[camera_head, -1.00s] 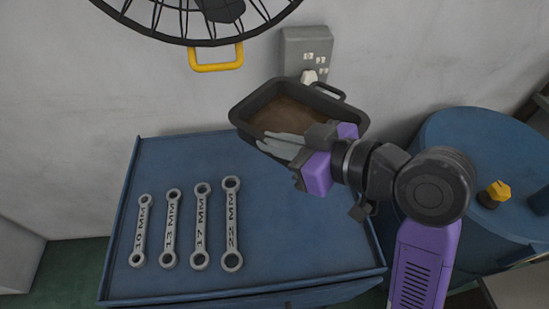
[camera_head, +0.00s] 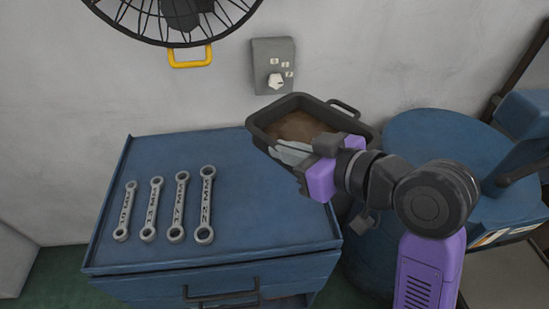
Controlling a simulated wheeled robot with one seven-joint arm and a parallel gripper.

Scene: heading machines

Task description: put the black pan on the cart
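The black pan (camera_head: 262,140) is a rectangular tray with a brown inside and a loop handle at its far right. It appears held above the back right corner of the blue cart (camera_head: 262,225), tilted a little. My gripper (camera_head: 290,150) reaches in from the right at the pan's near side, its grey fingers overlapping the pan's near wall. The fingers look closed on that wall, though the exact contact is partly hidden by my purple and black wrist.
Several wrenches (camera_head: 180,205) lie in a row on the cart's left half; its right half is bare. A blue drum (camera_head: 430,140) stands to the right. A fan (camera_head: 180,15) and grey switch box (camera_head: 273,65) are on the wall behind.

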